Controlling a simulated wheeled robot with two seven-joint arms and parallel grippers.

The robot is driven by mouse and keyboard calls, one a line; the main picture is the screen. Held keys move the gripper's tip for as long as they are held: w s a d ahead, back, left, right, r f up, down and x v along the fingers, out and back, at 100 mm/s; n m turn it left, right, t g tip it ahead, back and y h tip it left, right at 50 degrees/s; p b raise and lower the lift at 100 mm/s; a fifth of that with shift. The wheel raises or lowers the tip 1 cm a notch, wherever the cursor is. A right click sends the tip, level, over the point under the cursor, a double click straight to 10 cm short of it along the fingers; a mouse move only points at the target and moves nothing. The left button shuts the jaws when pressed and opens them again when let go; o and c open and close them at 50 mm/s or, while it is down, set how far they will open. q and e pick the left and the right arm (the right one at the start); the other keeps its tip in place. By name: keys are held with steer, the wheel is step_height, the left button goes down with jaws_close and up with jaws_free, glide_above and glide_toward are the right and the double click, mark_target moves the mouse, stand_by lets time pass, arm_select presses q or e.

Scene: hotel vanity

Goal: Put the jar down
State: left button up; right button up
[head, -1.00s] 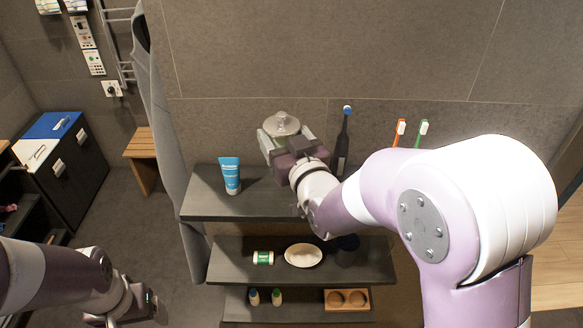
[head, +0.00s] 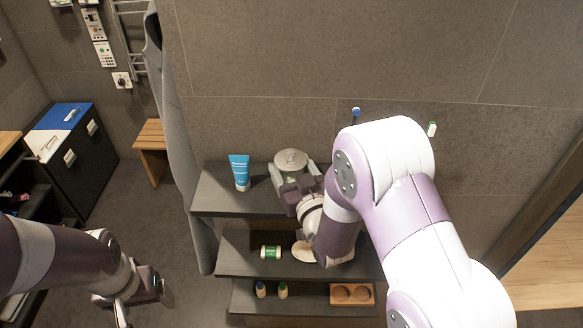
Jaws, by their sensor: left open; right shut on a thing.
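The jar (head: 291,160) has a clear, rounded lid with a small knob; its lower part is mostly hidden by my gripper. My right gripper (head: 290,176) is shut on it, at the top shelf (head: 222,196), to the right of the blue tube. I cannot tell whether the jar's base touches the shelf. My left gripper (head: 140,306) is open and empty, low at the left, over the floor and away from the shelves.
A blue tube (head: 240,171) stands on the top shelf, left of the jar. The middle shelf (head: 236,262) holds a green-and-white container (head: 270,252) and a partly hidden white dish (head: 302,250). The bottom shelf has two small bottles (head: 271,290) and a wooden tray (head: 336,300).

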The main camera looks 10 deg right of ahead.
steer(key=o, duration=1.1)
steer(key=shift+o, duration=0.4)
steer(key=shift+w+f, duration=0.1)
steer(key=s+d+b, duration=0.1)
steer(key=s+b, duration=0.2)
steer(key=s, duration=0.9)
steer(key=shift+d+r+b, duration=0.2)
steer(key=shift+b, duration=0.1)
